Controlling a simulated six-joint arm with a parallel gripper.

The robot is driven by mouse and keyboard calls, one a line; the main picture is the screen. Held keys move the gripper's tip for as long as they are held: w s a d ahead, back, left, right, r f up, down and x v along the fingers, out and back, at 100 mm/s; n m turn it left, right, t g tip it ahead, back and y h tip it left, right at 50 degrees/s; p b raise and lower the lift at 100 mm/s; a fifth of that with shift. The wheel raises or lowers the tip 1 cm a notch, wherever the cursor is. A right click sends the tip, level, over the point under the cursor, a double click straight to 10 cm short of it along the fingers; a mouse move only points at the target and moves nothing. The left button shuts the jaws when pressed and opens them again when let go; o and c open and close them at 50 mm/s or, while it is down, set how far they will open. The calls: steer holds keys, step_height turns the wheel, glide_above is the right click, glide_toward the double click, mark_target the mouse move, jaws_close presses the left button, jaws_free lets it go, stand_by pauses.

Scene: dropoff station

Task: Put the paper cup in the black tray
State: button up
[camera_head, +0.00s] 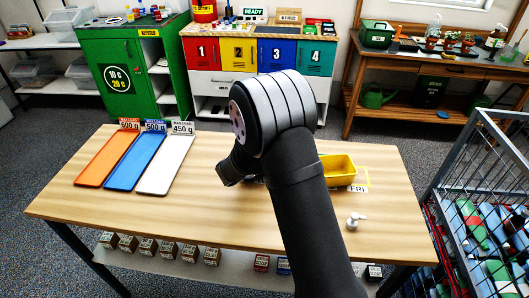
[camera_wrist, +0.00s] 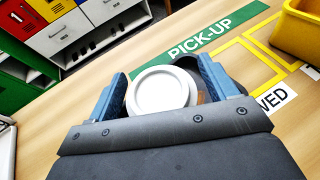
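In the wrist view, a round white lid (camera_wrist: 160,90), apparently on the paper cup, lies between the two blue-grey fingers of my gripper (camera_wrist: 163,88). The cup's body is mostly hidden below the lid and behind the gripper. The left finger is very close to the lid; a small brown patch shows beside the right finger. I cannot tell whether the fingers press on the cup. A dark curved shape lies behind the right finger, too covered to identify. In the head view my gripper (camera_head: 228,174) is low over the table, and my arm hides the cup. No black tray is clearly visible.
Orange (camera_head: 104,160), blue (camera_head: 136,161) and white (camera_head: 165,165) trays lie on the table's left. A yellow bin (camera_head: 340,168) and a pump-bottle-like white item (camera_head: 354,221) stand right. A wire cage (camera_head: 480,215) is beyond the right edge. The front left tabletop is clear.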

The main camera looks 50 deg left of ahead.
steer(key=shift+r, duration=0.15)
steer(key=shift+s+d+r, duration=0.1)
steer(key=shift+s+r, duration=0.05)
steer(key=shift+s, duration=0.15)
steer(key=v, duration=1.1)
steer(key=shift+d, duration=0.15)
steer(key=x, duration=1.1)
steer(key=shift+w, duration=0.1)
steer(key=shift+w+a, duration=0.3)
steer(key=shift+s+r, duration=0.1)
steer(key=shift+r, duration=1.7)
